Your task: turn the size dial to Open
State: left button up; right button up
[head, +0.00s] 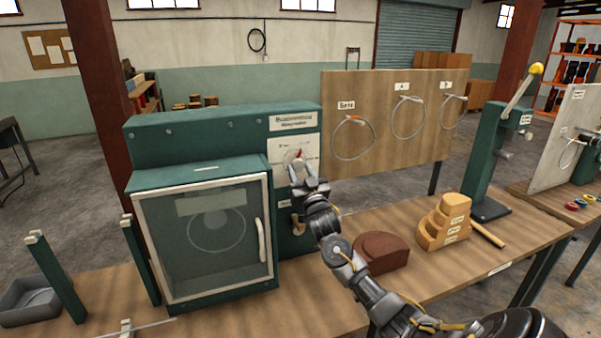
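The size dial (299,154) is a small round knob with a red pointer, on a white plate on the green machine (215,140). The pointer stands roughly upright. The plate's lettering is too small to read. My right gripper (301,167) is at the dial's lower edge, its two fingers apart with a light gap between them. I cannot tell whether the fingers touch the dial. The gripper hides the lower part of the plate. My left gripper is not in view.
The machine's windowed door (205,240) is closed, with a pale handle. A brown block (381,253) and a stepped wooden block (445,226) stand to the right on the bench. A wooden board (375,110) with wire loops rises behind. A green lever stand (489,165) is further right.

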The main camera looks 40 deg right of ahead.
jog(key=c, duration=0.5)
